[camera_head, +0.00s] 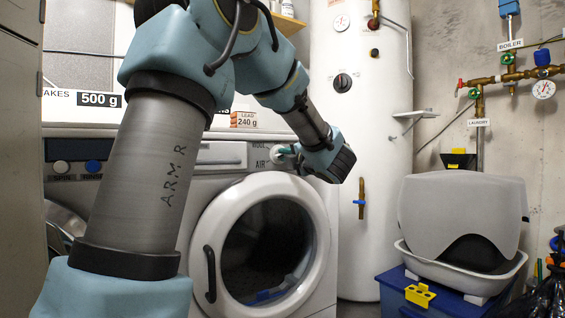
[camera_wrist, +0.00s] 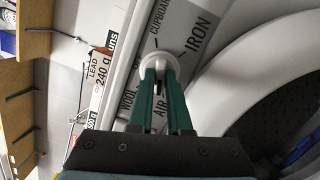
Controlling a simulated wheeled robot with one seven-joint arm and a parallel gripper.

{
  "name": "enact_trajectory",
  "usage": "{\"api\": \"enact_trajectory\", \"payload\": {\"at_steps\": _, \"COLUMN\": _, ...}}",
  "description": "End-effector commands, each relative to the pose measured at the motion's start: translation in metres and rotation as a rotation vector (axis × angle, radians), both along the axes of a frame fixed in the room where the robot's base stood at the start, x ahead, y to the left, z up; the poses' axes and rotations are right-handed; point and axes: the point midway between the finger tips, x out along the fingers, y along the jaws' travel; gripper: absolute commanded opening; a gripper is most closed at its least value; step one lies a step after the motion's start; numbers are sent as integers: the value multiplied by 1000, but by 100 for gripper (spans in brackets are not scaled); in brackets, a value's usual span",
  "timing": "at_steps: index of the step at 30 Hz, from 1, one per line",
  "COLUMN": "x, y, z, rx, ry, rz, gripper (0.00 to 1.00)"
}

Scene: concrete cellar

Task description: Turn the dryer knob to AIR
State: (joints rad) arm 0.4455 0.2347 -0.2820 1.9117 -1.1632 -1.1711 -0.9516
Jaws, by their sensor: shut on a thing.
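The dryer knob (camera_wrist: 154,59) is a small round white dial on the grey panel, with the words CUPBOARD, IRON, AIR and WOOL printed around it in the wrist view. My gripper (camera_wrist: 160,72) has its green fingers closed on the knob's sides, pointing at the panel. I cannot tell for certain which word the knob points to. In the head view the knob (camera_head: 276,153) shows at the upper right of the white dryer (camera_head: 322,215), with my gripper (camera_head: 287,152) reaching it from the right.
The dryer's round door (camera_head: 205,225) is shut below the knob. A white boiler tank (camera_head: 375,215) stands close on the right of my wrist. A grey covered litter box (camera_head: 460,205) sits on a blue chest farther right. Wall shelves and hooks show in the wrist view.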

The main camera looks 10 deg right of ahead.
Motion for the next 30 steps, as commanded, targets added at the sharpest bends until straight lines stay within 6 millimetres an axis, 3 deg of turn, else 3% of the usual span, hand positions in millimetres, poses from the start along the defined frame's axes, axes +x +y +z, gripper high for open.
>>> {"api": "enact_trajectory", "payload": {"at_steps": 30, "x": 5, "y": 5, "z": 1, "rx": -121, "ry": -64, "rz": 6, "gripper": 0}}
